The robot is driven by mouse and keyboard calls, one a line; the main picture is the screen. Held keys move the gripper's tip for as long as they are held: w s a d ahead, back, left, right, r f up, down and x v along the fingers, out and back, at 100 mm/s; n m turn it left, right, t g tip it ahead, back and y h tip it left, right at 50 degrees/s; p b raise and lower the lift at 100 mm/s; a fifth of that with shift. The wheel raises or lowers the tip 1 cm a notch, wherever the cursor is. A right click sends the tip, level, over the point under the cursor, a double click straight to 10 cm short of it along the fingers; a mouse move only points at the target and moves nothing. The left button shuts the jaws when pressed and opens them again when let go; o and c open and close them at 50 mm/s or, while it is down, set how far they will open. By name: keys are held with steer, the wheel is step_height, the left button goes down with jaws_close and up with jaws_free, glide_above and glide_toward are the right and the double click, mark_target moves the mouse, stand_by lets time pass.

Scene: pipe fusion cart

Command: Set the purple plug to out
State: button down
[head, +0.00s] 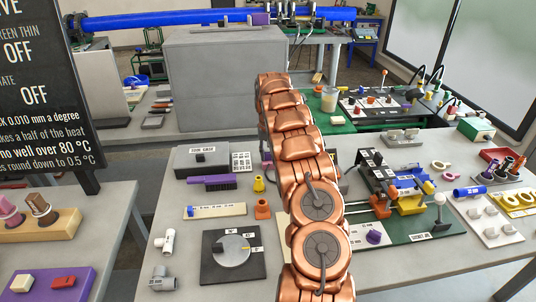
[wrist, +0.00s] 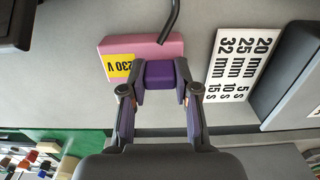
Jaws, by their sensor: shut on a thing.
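The purple plug (wrist: 160,76) is between my gripper's fingertips (wrist: 160,90) in the wrist view. My gripper is shut on it. The plug's far end meets the near edge of a pink block (wrist: 145,48) with a yellow "230 V" label (wrist: 118,68). I cannot tell how deep the plug sits in the block, if at all.
A white card of mm and second values (wrist: 240,62) lies right of the block, beside a grey box (wrist: 290,75). A dark bent cable (wrist: 171,22) runs above the block. In the head view, a purple brush (head: 210,183) and a dial plate (head: 233,257) lie left of my arm.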

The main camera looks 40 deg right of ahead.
mark_target(268, 152)
steer(key=shift+r+b, duration=0.4)
steer(key=shift+r, duration=0.9)
steer(key=c, duration=1.1)
jaws_free()
steer(key=shift+a+r, duration=0.1)
steer(key=shift+o, duration=1.3)
steer(key=shift+w+r, duration=0.1)
steer(key=shift+r, duration=3.55)
